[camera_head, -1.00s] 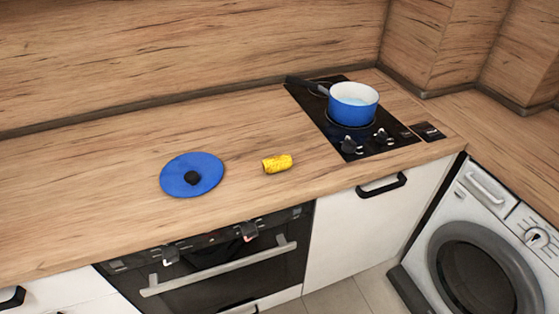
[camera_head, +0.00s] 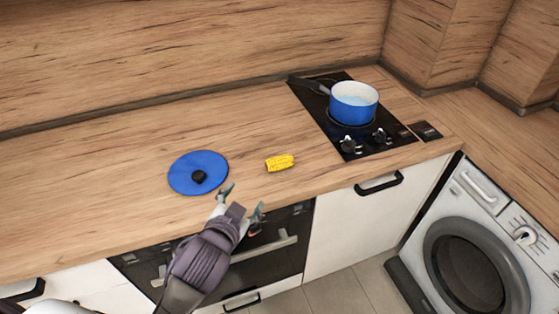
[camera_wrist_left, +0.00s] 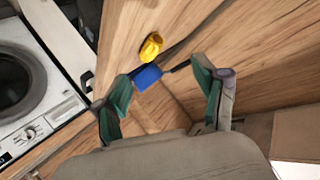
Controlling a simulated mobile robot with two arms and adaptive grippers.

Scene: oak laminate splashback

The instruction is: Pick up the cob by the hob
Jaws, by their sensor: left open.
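The yellow cob (camera_head: 280,162) lies on its side on the wooden worktop, left of the black hob (camera_head: 345,147) and right of the blue lid. My left gripper (camera_head: 243,199) is open and empty, by the front edge of the worktop, in front of and to the left of the cob. In the left wrist view the cob (camera_wrist_left: 151,46) shows beyond the two open fingers (camera_wrist_left: 160,73), apart from them. My right gripper is not in view.
A blue pot (camera_head: 353,105) with a dark handle stands on the hob. The blue lid (camera_head: 188,181) with a black knob lies close behind my left gripper. An oven (camera_head: 270,262) and a washing machine (camera_head: 475,245) are below. The worktop around the cob is clear.

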